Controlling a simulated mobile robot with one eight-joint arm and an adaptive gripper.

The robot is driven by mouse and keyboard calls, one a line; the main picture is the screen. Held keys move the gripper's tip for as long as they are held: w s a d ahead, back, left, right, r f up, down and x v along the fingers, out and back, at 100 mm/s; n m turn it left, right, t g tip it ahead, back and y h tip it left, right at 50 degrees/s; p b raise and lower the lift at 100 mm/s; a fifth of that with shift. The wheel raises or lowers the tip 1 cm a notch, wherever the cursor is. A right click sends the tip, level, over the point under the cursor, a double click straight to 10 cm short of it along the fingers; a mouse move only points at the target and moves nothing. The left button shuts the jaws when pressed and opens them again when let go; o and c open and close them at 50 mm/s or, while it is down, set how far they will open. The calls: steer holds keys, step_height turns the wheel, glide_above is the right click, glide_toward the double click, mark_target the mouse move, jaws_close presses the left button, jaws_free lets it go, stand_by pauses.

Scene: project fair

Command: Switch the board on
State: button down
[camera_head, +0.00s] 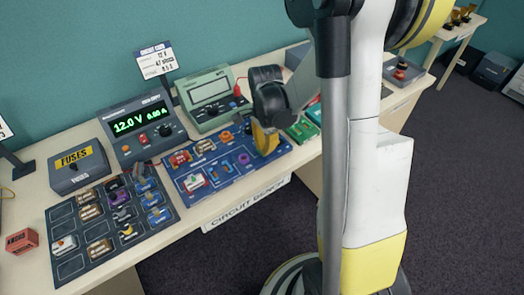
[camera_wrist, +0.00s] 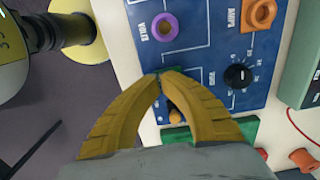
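The blue circuit board (camera_head: 216,188) lies on the bench, with component blocks, a purple ring and an orange terminal on it. In the wrist view the board (camera_wrist: 200,50) shows the purple ring (camera_wrist: 166,26), the orange terminal (camera_wrist: 262,14) and a black knob (camera_wrist: 238,75) with a marked scale. My gripper (camera_head: 265,150) is over the board's right part in the head view. In the wrist view my gripper's yellow fingertips (camera_wrist: 163,76) practically meet beside a small dark green piece. A small dark and gold part (camera_wrist: 174,112) shows between the bowed fingers; I cannot tell whether it is a switch.
Left of the board is a dark component tray (camera_head: 69,222). Behind stand a power supply (camera_head: 117,115) reading 12.0 V, a green-grey meter (camera_head: 207,92) and a fuses box (camera_head: 77,178). Green boards (camera_head: 302,130) lie right of my gripper. A sign (camera_head: 155,60) stands at the back.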

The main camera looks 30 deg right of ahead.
steer(key=shift+f+b, duration=0.6)
steer(key=shift+f, duration=0.1)
steer(key=shift+r, duration=0.1)
steer(key=shift+r+p, duration=2.55)
steer(key=shift+r, duration=0.95)
steer(key=s+a+r+n+t+b, duration=0.5)
steer(key=s+a+r+n, duration=0.5)
steer(key=n, duration=0.7)
steer(key=shift+s+a+r+n+t, duration=0.35)
steer(key=shift+a+t, duration=0.65)
steer(key=shift+a, duration=0.75)
